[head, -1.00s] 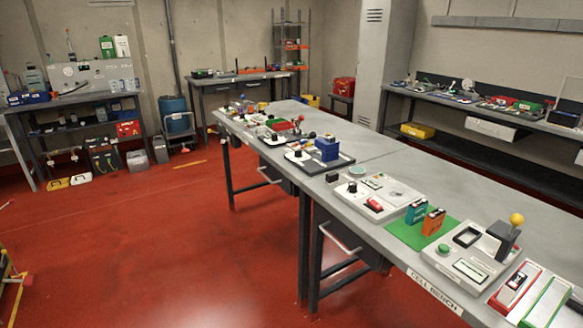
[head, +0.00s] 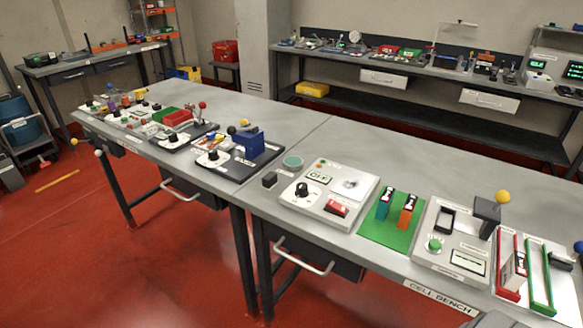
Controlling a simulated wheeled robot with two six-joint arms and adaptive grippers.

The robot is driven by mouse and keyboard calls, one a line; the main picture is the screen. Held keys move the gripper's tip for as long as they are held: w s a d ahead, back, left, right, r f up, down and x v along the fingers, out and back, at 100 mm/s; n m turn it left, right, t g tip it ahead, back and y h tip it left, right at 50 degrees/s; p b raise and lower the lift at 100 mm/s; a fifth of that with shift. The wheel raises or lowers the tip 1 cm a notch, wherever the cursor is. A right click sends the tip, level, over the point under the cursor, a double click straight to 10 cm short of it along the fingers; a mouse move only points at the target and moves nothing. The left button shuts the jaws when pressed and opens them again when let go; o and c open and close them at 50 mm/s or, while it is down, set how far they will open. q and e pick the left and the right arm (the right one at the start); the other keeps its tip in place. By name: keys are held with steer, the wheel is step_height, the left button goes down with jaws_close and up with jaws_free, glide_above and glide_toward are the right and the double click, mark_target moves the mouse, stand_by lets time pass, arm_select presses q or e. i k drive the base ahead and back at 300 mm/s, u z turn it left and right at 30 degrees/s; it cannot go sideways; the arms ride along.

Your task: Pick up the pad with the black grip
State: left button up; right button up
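I cannot clearly make out a pad with a black grip. One small dark block (head: 562,261) lies at the right end of the near bench, by the green rail (head: 540,278). Another small black block (head: 270,180) stands near the bench's front edge, left of the white panel with a black knob (head: 325,193). Both are too small to tell whether either is the pad. Neither of my grippers can be made out in the head view.
The near bench (head: 400,150) also holds a green mat (head: 378,229) with teal and orange cells, a lever station with a yellow ball (head: 502,197) and a blue block device (head: 250,145). Its back half is largely bare. Red floor (head: 170,270) lies open in front.

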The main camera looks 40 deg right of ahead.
mark_target(270, 181)
steer(key=z, duration=0.8)
steer(key=i, duration=0.9)
steer(key=z, duration=0.75)
